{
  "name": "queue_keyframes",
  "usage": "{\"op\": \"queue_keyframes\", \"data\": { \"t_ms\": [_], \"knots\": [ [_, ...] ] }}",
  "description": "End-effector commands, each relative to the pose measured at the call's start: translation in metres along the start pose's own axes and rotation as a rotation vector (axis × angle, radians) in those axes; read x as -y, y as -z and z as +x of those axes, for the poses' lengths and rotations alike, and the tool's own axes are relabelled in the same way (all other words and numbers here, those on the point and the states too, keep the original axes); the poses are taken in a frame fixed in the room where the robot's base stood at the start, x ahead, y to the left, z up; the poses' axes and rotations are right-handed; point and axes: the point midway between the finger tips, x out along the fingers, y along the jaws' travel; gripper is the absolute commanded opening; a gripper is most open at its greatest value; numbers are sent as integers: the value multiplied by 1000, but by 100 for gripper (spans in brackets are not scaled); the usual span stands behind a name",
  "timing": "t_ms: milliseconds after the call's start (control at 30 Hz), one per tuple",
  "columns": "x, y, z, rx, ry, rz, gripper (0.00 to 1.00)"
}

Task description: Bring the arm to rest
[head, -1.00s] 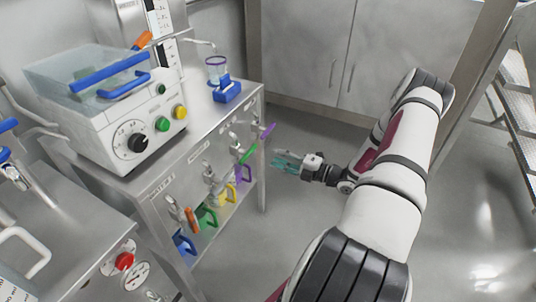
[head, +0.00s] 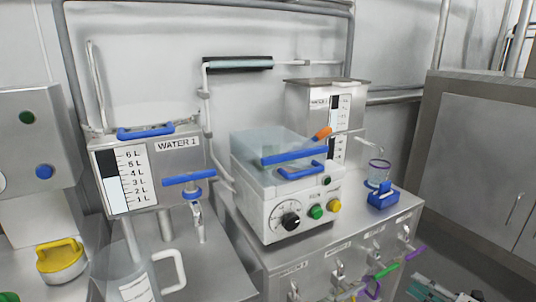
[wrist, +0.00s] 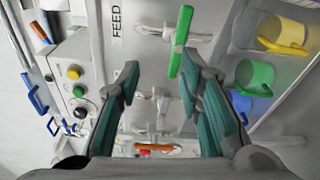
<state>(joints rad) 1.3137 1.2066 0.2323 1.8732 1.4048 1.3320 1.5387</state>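My gripper (head: 428,291) shows only in part at the bottom right edge of the head view, in front of the steel bench. Most of my arm is outside that view. In the wrist view my gripper (wrist: 160,92) has its two teal fingers well apart, with nothing held between them. The bench's front panel, with valves and a FEED label, shows behind the fingers. A green valve handle (wrist: 180,42) is just beyond the right fingertip; I cannot tell the exact gap.
The steel bench (head: 300,256) carries a white machine (head: 290,212) and a blue holder (head: 382,197) with a clear cup. A purple handle (head: 416,253) sticks out from its front. Yellow (wrist: 284,34), green (wrist: 254,78) and blue (wrist: 249,104) mugs show in the wrist view.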

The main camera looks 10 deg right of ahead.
Motion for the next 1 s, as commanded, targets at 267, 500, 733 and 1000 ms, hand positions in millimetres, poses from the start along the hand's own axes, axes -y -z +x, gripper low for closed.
{"op": "queue_keyframes", "data": {
  "t_ms": [267,500,733,1000],
  "knots": [
    [-107,68,52,-446,9,-508,33],
    [-181,143,66,-817,-71,-943,33],
    [-238,213,54,-1155,-217,-1345,33],
    [-286,283,14,-1525,-473,-1790,33]
  ]
}}
